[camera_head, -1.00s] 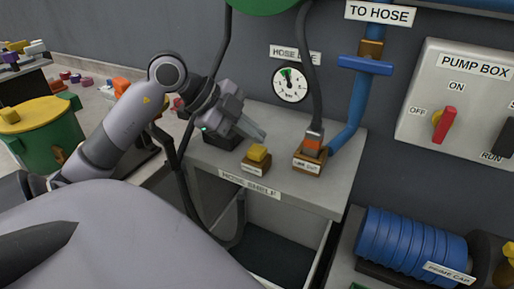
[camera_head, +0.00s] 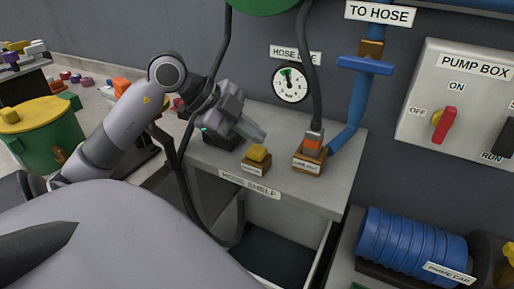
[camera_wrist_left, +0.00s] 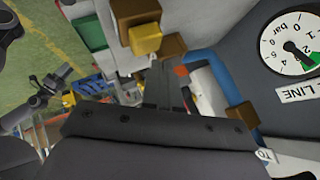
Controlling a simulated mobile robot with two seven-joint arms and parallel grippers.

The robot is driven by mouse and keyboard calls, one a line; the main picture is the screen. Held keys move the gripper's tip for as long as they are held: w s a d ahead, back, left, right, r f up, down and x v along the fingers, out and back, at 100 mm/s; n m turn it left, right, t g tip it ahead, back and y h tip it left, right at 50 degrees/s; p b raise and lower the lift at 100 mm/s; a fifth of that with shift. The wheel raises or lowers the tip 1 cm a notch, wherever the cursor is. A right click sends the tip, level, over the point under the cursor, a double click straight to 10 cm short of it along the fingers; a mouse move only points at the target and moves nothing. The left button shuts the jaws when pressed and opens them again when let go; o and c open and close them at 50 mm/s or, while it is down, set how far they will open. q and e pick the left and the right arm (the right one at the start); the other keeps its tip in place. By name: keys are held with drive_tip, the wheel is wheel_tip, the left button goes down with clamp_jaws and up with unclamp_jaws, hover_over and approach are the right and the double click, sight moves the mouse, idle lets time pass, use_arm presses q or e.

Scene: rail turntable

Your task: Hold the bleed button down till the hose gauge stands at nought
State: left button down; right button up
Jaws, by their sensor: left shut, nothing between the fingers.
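The bleed button, a yellow block (camera_head: 258,153) on a brown base, sits on the grey hose shelf. It also shows in the left wrist view (camera_wrist_left: 146,40). My left gripper (camera_head: 261,138) is shut and empty, its tips close above and behind the button in the head view. In the left wrist view the shut fingers (camera_wrist_left: 163,72) end just short of the button; I cannot tell whether they touch it. The round white hose gauge (camera_head: 290,84) is on the wall behind and shows large in the left wrist view (camera_wrist_left: 293,45); its exact reading is unclear. My right gripper is out of view.
An orange-topped hose coupling (camera_head: 312,146) stands on the shelf right of the button, with a dark hose rising from it. A blue pipe (camera_head: 354,115) runs beside it. The pump box (camera_head: 470,95) is on the wall at right. A blue ribbed roll (camera_head: 410,243) lies below.

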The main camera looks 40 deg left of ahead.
sight(252, 150)
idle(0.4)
use_arm(q)
drive_tip(key=shift+f+b, duration=0.3)
drive_tip(key=shift+f, duration=0.15)
drive_tip(key=shift+f+b, duration=0.4)
drive_tip(key=shift+f, duration=0.15)
idle(0.5)
drive_tip(key=shift+r, duration=0.15)
idle(1.5)
drive_tip(key=shift+r+p, duration=0.85)
drive_tip(key=shift+p, duration=0.05)
wheel_tip(252, 150, up, 5)
drive_tip(key=p, duration=0.4)
